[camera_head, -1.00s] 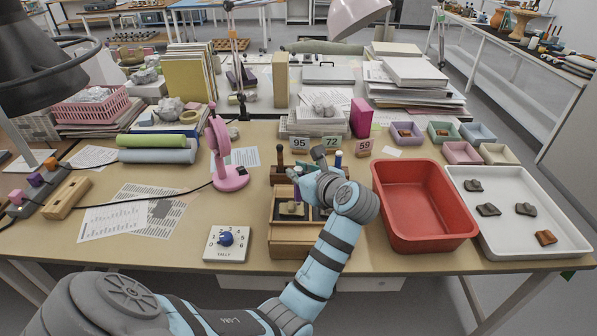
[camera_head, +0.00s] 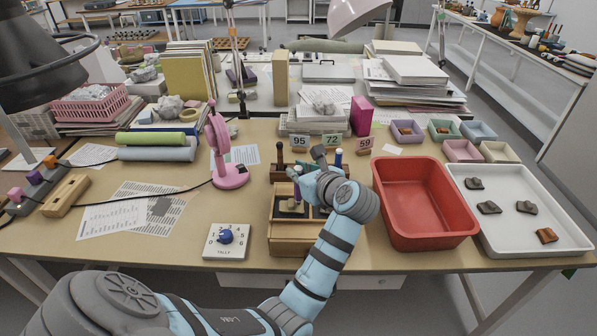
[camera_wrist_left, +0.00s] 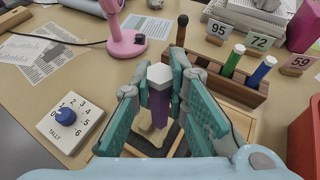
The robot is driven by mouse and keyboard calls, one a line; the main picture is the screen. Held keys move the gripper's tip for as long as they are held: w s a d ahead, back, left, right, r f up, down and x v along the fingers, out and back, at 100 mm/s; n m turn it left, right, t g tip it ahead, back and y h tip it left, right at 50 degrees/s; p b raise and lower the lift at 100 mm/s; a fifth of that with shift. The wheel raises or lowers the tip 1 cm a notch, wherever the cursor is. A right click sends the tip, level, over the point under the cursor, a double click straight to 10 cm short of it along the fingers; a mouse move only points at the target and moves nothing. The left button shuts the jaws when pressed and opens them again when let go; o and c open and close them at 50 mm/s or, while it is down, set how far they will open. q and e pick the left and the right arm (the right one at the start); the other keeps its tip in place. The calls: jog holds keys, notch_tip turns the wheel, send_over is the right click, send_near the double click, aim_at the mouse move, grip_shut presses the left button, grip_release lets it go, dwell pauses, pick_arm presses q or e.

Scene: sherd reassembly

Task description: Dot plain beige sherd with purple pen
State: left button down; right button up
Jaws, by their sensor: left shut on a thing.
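My left gripper (camera_head: 306,184) is shut on a purple pen (camera_wrist_left: 158,106) with a white end, held upright between the two teal fingers in the left wrist view (camera_wrist_left: 158,88). The gripper is above an open wooden box (camera_head: 292,248) with dark compartments. A pale beige piece (camera_head: 290,207) lies in the box, partly hidden by the gripper. I cannot tell whether the pen's tip touches it. My right gripper is not in view.
A wooden pen rack (camera_wrist_left: 240,88) holds a green pen (camera_wrist_left: 233,58) and a blue pen (camera_wrist_left: 262,70). A tally dial (camera_head: 226,240) is left of the box. A red tub (camera_head: 424,236) and a white tray (camera_head: 500,240) with several sherds are right.

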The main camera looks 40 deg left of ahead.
pick_arm(q)
jog(key=shift+f+b, duration=0.4)
dwell(1.1)
notch_tip(320, 180, up, 7)
jog(key=p, duration=0.5)
jog(key=shift+r+p, duration=0.1)
jog(key=shift+p, duration=0.2)
